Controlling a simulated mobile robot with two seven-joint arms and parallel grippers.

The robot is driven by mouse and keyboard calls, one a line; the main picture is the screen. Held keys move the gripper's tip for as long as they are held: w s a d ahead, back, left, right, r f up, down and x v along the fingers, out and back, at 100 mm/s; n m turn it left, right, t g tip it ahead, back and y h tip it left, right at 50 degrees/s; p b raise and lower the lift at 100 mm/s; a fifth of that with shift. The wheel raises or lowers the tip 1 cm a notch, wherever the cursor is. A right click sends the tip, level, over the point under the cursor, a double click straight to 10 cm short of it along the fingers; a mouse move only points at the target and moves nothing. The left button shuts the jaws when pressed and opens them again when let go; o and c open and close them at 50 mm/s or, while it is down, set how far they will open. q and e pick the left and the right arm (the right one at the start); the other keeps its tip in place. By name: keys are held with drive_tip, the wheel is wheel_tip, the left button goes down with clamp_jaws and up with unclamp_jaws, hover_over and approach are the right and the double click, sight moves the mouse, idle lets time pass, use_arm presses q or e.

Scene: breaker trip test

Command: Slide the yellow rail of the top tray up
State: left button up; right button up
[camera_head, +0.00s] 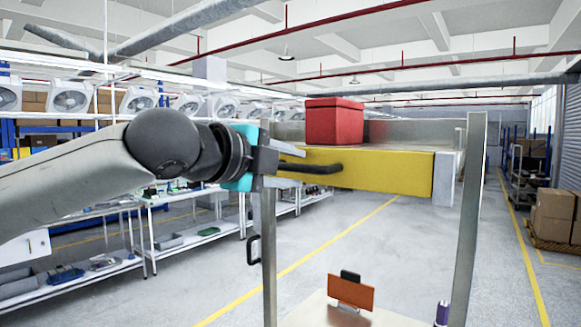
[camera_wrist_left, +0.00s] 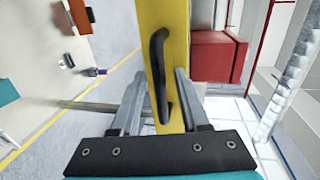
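The yellow rail (camera_head: 390,172) runs along the front of the top tray of a grey metal-post rack in the head view. A black bar handle (camera_head: 322,168) is fixed to its left part. In the left wrist view the rail (camera_wrist_left: 178,20) stands vertically, with the handle (camera_wrist_left: 156,62) on it. My left gripper (camera_head: 293,167) is at the handle's left end. In the wrist view its two fingers (camera_wrist_left: 160,76) are spread, one on each side of the handle, with gaps visible. Whether they touch the rail is unclear. My right gripper is not in view.
A red box (camera_head: 334,122) sits on the top tray behind the rail. Grey posts (camera_head: 468,225) stand at the rack's sides. Below, a lower surface holds an orange panel (camera_head: 351,292) and a purple item (camera_head: 442,313). The space directly under the rail looks open.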

use_arm(q)
clamp_jaws()
idle(1.2)
